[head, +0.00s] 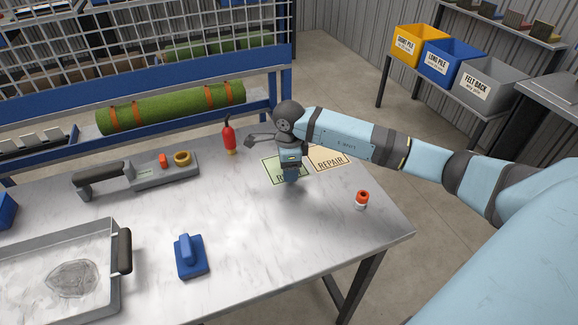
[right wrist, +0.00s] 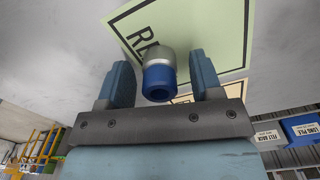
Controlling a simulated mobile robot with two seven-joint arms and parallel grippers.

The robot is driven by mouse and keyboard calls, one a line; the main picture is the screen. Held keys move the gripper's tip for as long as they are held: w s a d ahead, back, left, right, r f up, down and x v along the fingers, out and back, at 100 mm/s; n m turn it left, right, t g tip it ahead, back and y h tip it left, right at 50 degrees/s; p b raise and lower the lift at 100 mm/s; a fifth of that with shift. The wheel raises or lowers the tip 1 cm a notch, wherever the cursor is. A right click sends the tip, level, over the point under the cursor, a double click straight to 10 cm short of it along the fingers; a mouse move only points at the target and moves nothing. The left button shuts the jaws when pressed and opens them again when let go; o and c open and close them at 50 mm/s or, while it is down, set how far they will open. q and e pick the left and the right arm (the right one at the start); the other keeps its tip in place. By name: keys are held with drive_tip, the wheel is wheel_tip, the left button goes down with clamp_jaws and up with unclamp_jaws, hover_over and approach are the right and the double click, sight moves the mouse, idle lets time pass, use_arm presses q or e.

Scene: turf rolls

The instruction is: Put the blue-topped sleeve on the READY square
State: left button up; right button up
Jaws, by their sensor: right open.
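The blue-topped sleeve (right wrist: 158,80) has a pale grey lower part and a blue top. In the right wrist view it stands between the two fingers of my right gripper (right wrist: 162,74), with a gap on each side. Its pale base appears to rest on the green READY square (right wrist: 200,28). In the head view my right gripper (head: 291,175) is over the READY square (head: 271,166) and covers much of its lettering. The sleeve is hidden behind the gripper there. My right gripper is open. My left gripper is not in view.
The tan REPAIR square (head: 330,158) adjoins on the right. A red-topped sleeve (head: 361,199) stands near the table's right edge. A red bottle (head: 229,138) stands left of the gripper. A blue handled tool (head: 190,257) and metal tray (head: 112,285) are nearer. The table's front middle is clear.

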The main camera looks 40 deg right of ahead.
wheel_tip(320, 180, up, 12)
idle(0.4)
idle(0.4)
